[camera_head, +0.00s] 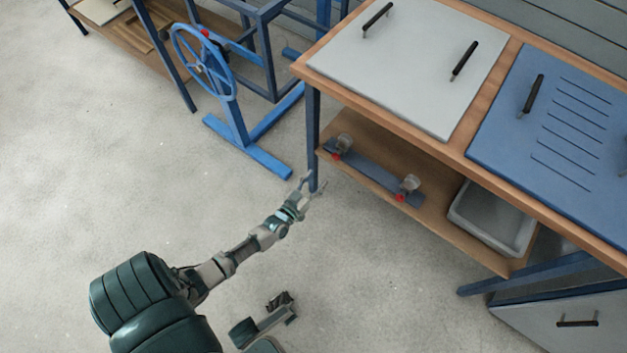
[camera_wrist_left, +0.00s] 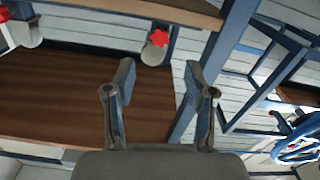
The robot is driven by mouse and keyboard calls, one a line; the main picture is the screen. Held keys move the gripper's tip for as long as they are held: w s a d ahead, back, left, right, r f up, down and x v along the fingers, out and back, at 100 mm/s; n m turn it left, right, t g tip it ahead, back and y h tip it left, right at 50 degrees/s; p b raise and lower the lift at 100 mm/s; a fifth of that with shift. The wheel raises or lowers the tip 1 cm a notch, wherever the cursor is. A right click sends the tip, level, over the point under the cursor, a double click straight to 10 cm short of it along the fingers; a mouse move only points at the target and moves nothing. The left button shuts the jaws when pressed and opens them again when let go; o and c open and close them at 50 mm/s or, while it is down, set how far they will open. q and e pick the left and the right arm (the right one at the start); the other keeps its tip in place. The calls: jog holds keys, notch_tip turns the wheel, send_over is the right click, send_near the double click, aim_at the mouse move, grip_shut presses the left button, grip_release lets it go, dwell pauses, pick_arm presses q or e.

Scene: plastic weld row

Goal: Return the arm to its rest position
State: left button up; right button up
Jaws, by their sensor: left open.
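My left arm reaches up and to the right from the bottom left in the head view. Its left gripper (camera_head: 314,188) is close to the blue front leg of the workbench (camera_head: 313,130). In the left wrist view the two fingers of the gripper (camera_wrist_left: 160,72) are apart with nothing between them. Whether a finger touches the bench leg cannot be told. My right gripper cannot be made out in either view.
The bench carries a grey panel (camera_head: 405,70) and a blue slotted panel (camera_head: 560,120), both with black handles. A blue handwheel stand (camera_head: 235,125) stands behind. Left floor is clear.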

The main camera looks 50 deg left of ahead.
pick_arm(q)
jog(key=shift+s+d, duration=0.15)
jog(key=shift+s, duration=0.55)
